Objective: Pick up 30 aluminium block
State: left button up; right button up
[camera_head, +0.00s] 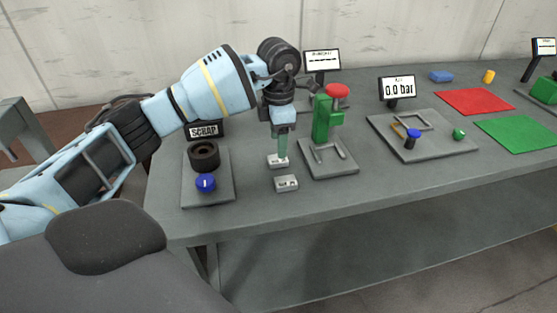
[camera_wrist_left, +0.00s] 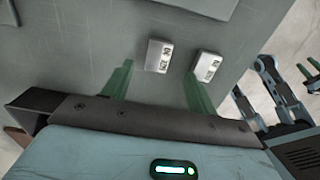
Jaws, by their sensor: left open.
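Two small pale blocks with dark lettering lie on the grey bench; the lettering is too small to tell which is the 30 aluminium block. The far block (camera_head: 277,162) is directly below my left gripper (camera_head: 282,156), and the near block (camera_head: 287,183) is closer to the bench's front edge. In the left wrist view the far block (camera_wrist_left: 159,56) shows between the green fingers of my open, empty left gripper (camera_wrist_left: 158,69). The near block (camera_wrist_left: 208,66) shows just outside the right finger. My right gripper (camera_wrist_left: 307,68) shows at the right edge, its fingers apart.
A plate with a black ring (camera_head: 204,155) and blue knob (camera_head: 205,182) is left of the blocks, with a SCRAP sign (camera_head: 205,130) behind. A green press with a red top (camera_head: 337,91) stands close on the right. Bare bench lies in front of the near block.

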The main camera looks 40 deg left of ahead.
aim_at(278, 161)
pick_arm(q)
jog(key=shift+f, duration=0.15)
notch_tip(278, 161, down, 5)
jog(key=shift+a+r, duration=0.1)
jog(key=shift+a, duration=0.05)
pick_arm(e)
jog(key=shift+w+r, duration=0.35)
jog(key=shift+w, duration=0.1)
pick_arm(q)
jog(key=c, duration=1.1)
jog(key=shift+r, duration=0.1)
pick_arm(e)
jog(key=shift+s, duration=0.1)
